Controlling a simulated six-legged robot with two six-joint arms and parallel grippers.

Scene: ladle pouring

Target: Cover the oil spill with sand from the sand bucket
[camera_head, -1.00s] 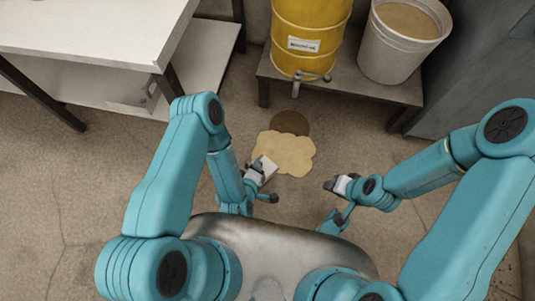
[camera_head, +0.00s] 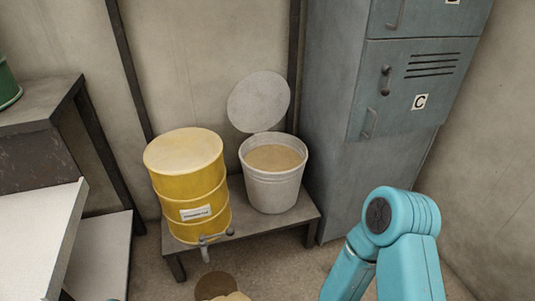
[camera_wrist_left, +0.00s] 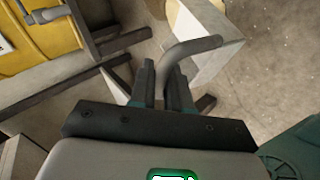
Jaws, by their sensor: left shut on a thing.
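The white sand bucket (camera_head: 273,190) stands open on a low bench in the head view, with tan sand (camera_head: 274,157) inside. The dark brown oil spill (camera_head: 215,285) shows at the bottom edge, with pale sand (camera_head: 237,297) over its near side. The rest of that patch is cut off. My left gripper (camera_wrist_left: 163,72) shows in the left wrist view, shut on a scoop by its grey curved handle (camera_wrist_left: 196,44). The scoop's pale boxy body is beyond the fingers; its contents cannot be told. My right gripper is outside the views; only the right arm shows.
A yellow drum (camera_head: 188,180) with a tap (camera_head: 207,243) stands left of the bucket on the bench (camera_head: 250,228). A round grey lid (camera_head: 258,101) leans against the wall behind. Grey lockers (camera_head: 345,150) stand right. A white-topped table (camera_head: 28,240) is at left.

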